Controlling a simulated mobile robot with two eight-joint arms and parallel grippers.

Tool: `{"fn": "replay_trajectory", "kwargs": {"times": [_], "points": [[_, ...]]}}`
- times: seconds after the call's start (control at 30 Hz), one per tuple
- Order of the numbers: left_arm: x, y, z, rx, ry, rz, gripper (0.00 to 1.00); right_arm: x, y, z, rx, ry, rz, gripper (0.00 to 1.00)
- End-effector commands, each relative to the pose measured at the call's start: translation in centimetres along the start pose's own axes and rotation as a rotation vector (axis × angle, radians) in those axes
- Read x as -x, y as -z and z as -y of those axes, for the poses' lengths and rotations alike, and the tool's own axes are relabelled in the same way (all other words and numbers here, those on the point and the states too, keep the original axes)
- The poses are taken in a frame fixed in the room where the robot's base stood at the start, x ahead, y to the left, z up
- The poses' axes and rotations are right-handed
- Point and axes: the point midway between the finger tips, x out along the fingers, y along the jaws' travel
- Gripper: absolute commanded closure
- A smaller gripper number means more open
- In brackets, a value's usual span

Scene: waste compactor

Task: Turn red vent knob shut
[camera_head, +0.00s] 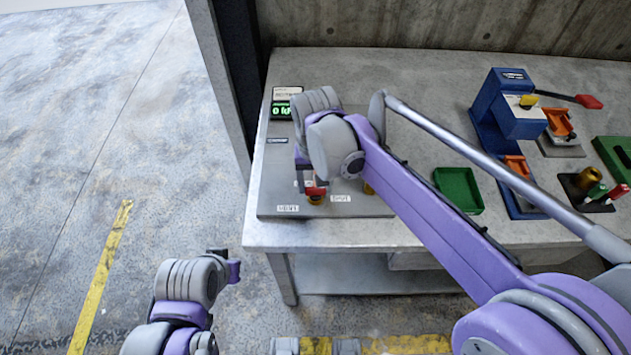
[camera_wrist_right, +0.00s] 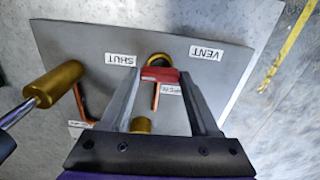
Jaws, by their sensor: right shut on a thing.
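The red vent knob (camera_wrist_right: 160,74) sits on a brass base on a grey panel (camera_wrist_right: 225,62). My right gripper (camera_wrist_right: 160,82) is shut on the knob, one finger on each side in the right wrist view. A "SHUT" label (camera_wrist_right: 121,60), a "VENT" label (camera_wrist_right: 207,53) and a partly hidden label (camera_wrist_right: 172,90) surround it. In the head view the knob (camera_head: 316,190) shows at the panel's front, under my right gripper (camera_head: 311,184), which is partly hidden by its wrist. My left gripper (camera_head: 233,271) hangs off the table's front left, away from the panel; its jaws are unclear.
A brass-ended lever (camera_wrist_right: 55,84) stands beside the knob. A green readout (camera_head: 281,109) is at the panel's back left. A green tray (camera_head: 458,190), a blue press (camera_head: 508,105) and an orange part (camera_head: 558,122) are to the right. Floor at left is clear.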

Motion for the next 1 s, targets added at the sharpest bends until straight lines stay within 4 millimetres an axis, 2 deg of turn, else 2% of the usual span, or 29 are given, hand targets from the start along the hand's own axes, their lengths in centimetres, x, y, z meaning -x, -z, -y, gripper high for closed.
{"fn": "replay_trajectory", "kwargs": {"times": [0.67, 0.7, 0.83, 1.0], "points": [[0.11, 0.08, 0.0, 0.0, 0.0, -0.001, 1.0, 0.07, 0.06, -0.01, -0.061, 0.0, -0.001, 0.93], [0.11, 0.08, 0.0, 0.0, 0.0, -0.001, 1.0, 0.07, 0.06, -0.01, -0.06, 0.0, -0.001, 0.32], [0.1, 0.08, 0.0, 0.0, 0.0, -0.001, 1.0, 0.05, 0.05, -0.01, -0.06, 0.0, -0.001, 0.09], [0.1, 0.08, 0.0, 0.0, 0.0, -0.001, 1.0, 0.03, 0.03, -0.01, -0.059, 0.0, -0.001, 0.07]]}}
